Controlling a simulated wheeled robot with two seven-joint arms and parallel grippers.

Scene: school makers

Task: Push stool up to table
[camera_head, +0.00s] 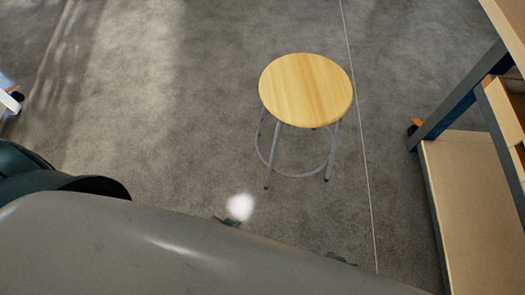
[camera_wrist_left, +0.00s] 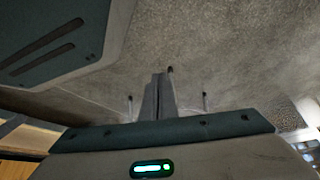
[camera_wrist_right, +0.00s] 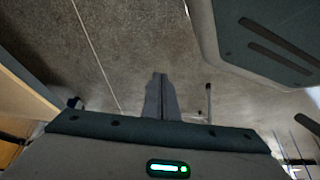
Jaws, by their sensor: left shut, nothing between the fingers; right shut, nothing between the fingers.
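The stool (camera_head: 305,90) has a round light-wood seat and grey metal legs with a ring. It stands upright on the floor, apart from the table (camera_head: 470,200), which is at the right with a wooden top, dark metal frame and low shelf. My left gripper (camera_head: 228,221) and right gripper (camera_head: 340,259) show only as small dark tips past my own body, on the near side of the stool and not touching it. In the left wrist view the fingers (camera_wrist_left: 158,95) are shut and empty, with stool feet beyond. In the right wrist view the fingers (camera_wrist_right: 160,95) are also shut and empty.
The grey concrete floor (camera_head: 180,110) is clear left of the stool and between stool and table. A thin pale line (camera_head: 360,130) runs along the floor between them. A caster (camera_head: 413,127) shows at the table's leg. A white object (camera_head: 10,101) is cut off at the left edge.

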